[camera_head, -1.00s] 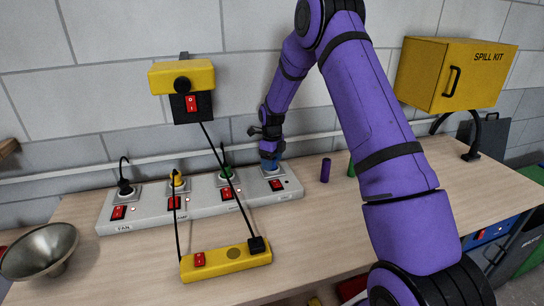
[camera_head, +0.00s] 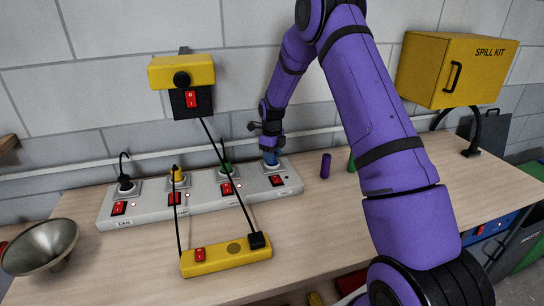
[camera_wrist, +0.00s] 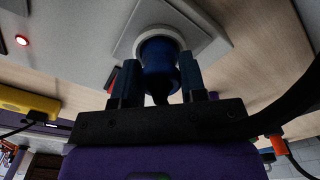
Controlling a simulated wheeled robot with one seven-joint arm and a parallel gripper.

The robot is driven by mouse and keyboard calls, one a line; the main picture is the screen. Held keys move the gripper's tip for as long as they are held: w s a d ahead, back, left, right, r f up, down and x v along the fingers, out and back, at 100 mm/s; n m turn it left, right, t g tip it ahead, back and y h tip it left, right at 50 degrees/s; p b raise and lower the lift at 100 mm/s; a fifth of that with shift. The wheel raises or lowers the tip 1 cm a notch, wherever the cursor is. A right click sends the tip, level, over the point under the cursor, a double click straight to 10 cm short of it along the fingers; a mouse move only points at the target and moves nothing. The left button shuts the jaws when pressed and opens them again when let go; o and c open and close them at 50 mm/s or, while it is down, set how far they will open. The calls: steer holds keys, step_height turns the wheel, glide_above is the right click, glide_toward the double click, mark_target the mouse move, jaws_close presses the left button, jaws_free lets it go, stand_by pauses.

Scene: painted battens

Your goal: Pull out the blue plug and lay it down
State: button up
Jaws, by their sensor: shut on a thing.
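The blue plug (camera_head: 271,158) is at the rightmost socket of the grey socket strip (camera_head: 150,210). It also shows in the wrist view (camera_wrist: 158,62), where its end meets the pale round socket ring (camera_wrist: 150,34). No gap between plug and socket is visible. My gripper (camera_head: 270,148) comes down on the plug from above. In the wrist view my gripper (camera_wrist: 158,80) has one finger on each side of the plug and is shut on it. The fingers hide part of the plug's sides.
Black (camera_head: 124,184), yellow (camera_head: 178,175) and green (camera_head: 225,169) plugs stand in the other sockets. A yellow strip (camera_head: 215,258) with black cables lies in front. A metal bowl (camera_head: 42,245) is at left. Bare tabletop (camera_head: 310,215) lies front right.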

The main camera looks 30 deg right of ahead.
steer(key=shift+r, duration=1.4)
